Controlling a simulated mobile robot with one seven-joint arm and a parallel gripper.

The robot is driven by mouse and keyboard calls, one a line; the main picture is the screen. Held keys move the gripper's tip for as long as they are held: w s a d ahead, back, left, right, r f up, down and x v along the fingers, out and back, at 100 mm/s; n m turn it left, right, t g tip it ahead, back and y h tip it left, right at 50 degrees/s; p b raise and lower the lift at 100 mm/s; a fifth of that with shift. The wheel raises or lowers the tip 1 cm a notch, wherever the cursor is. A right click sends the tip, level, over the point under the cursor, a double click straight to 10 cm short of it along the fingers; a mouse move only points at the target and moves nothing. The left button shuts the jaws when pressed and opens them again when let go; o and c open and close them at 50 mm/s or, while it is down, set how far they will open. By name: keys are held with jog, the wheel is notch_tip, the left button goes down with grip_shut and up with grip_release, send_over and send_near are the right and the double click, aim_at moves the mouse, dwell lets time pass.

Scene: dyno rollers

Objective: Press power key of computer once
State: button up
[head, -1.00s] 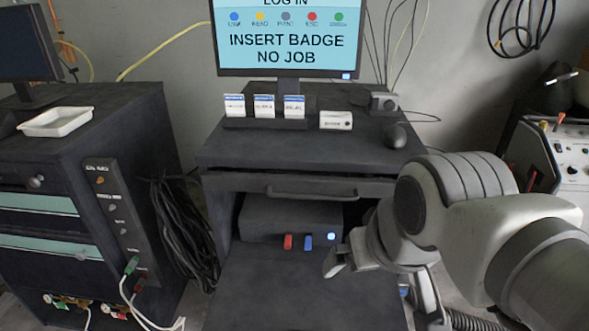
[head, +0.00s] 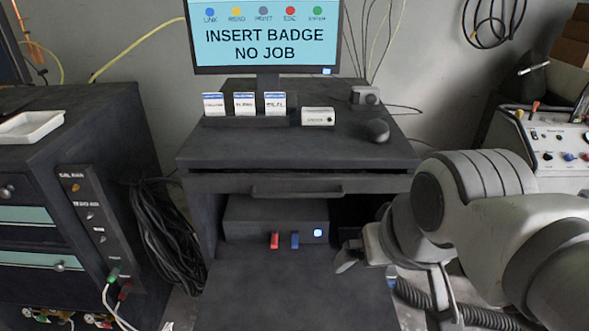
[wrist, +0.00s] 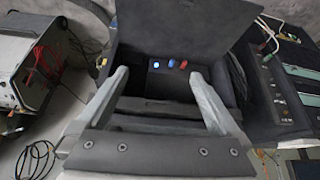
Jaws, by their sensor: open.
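The computer (head: 262,221) is a dark box in the open bay under the desk. Its front carries a red stick (head: 274,240), a blue stick (head: 295,240) and a lit bluish-white round key (head: 318,232) at the right, which looks like the power key. My gripper (head: 357,256) is open and empty, right of and slightly below the lit key in the head view. In the wrist view the open gripper (wrist: 158,75) frames the computer front; the lit key (wrist: 157,66) shows between the fingers, apart from them.
The desk (head: 290,152) above the bay has a drawer with a handle (head: 297,191). A monitor (head: 265,40) reads "INSERT BADGE NO JOB". Cards, a small white box (head: 318,117) and a mouse (head: 377,130) lie on top. A lower dark surface (head: 285,290) extends before the computer.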

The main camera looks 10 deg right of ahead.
grip_shut()
dwell(0.3)
dwell(1.2)
